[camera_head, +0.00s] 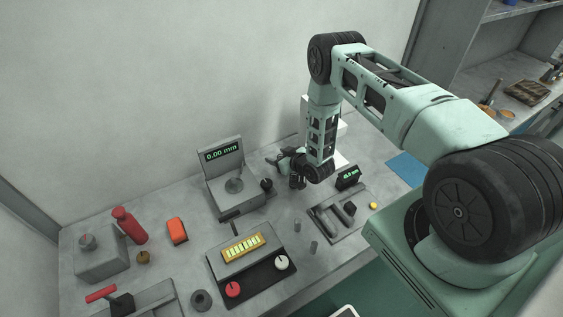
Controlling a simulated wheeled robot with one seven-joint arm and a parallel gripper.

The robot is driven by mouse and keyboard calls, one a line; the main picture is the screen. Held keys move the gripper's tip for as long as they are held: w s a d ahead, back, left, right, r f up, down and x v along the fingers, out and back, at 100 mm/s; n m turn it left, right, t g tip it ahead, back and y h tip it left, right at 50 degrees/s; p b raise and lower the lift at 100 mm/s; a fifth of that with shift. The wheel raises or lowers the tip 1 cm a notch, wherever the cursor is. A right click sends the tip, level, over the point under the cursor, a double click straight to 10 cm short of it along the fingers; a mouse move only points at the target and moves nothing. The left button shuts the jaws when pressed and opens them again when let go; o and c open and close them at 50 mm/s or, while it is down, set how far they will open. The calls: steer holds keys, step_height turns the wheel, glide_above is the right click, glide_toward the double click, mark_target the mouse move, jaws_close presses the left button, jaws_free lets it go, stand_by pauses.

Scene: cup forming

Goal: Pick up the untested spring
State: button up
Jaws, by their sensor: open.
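Two small grey upright cylinders stand on the table, one (297,225) behind the other (313,247). They may be springs, but coils are too small to make out, and I cannot tell which one is untested. A grey tray (322,222) to their right holds dark pieces, one of them a dark cylinder (349,209). My gripper (298,183) is above the back of the table, between the gauge and the tray, behind the small cylinders. It is open, and nothing shows in it. My wrist partly hides its fingers.
A gauge (222,155) reading 0.00 mm stands left of my gripper. A small display (348,178) is behind the tray. A panel with a yellow indicator (242,247) stands in front. A red bottle (129,225), an orange block (177,230) and a grey box (101,259) are at left.

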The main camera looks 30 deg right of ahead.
steer(key=c, duration=1.1)
steer(key=shift+o, duration=0.2)
steer(key=shift+r, duration=0.15)
